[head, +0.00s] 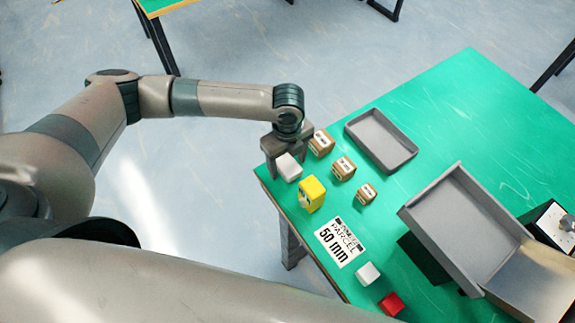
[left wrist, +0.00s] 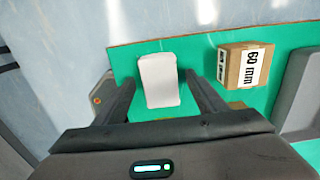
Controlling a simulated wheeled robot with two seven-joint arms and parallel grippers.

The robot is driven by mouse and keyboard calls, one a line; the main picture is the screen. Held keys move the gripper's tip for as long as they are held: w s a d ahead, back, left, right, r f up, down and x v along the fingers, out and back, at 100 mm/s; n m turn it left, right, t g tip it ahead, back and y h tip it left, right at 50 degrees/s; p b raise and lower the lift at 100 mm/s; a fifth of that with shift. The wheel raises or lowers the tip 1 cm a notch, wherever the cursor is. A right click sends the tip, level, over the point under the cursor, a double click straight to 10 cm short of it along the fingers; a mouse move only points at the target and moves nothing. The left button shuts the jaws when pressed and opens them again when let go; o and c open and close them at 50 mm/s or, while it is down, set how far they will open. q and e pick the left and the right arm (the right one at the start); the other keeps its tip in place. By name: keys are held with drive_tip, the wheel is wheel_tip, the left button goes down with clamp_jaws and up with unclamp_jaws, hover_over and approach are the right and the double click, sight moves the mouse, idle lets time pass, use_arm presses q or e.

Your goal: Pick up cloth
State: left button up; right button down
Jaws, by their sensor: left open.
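A small white block-like piece (head: 288,167), which seems to be the folded cloth, lies near the left corner of the green table (head: 455,85). The white piece also shows in the left wrist view (left wrist: 159,80). My left gripper (head: 283,163) is over it, pointing down. In the left wrist view, the open fingers of my left gripper (left wrist: 159,90) stand on either side of the white piece, with a gap on each side. The gripper holds nothing. My right gripper is not in view.
Several cardboard boxes, one a box marked 60 mm (left wrist: 244,66), stand close to the gripper. A yellow box (head: 311,194), white cube (head: 367,273), red cube (head: 391,304) and parcel card (head: 340,242) are nearer. A grey tray (head: 381,141) and larger tilted grey bin (head: 466,228) stand right.

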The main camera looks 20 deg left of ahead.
sight(287, 164)
use_arm(q)
drive_tip(key=c, duration=1.1)
drive_tip(key=shift+c, duration=0.2)
drive_tip(key=shift+r, duration=0.5)
wheel_tip(287, 164, up, 9)
drive_tip(key=b, duration=0.2)
drive_tip(key=shift+b, duration=0.3)
drive_tip(key=shift+o, duration=0.5)
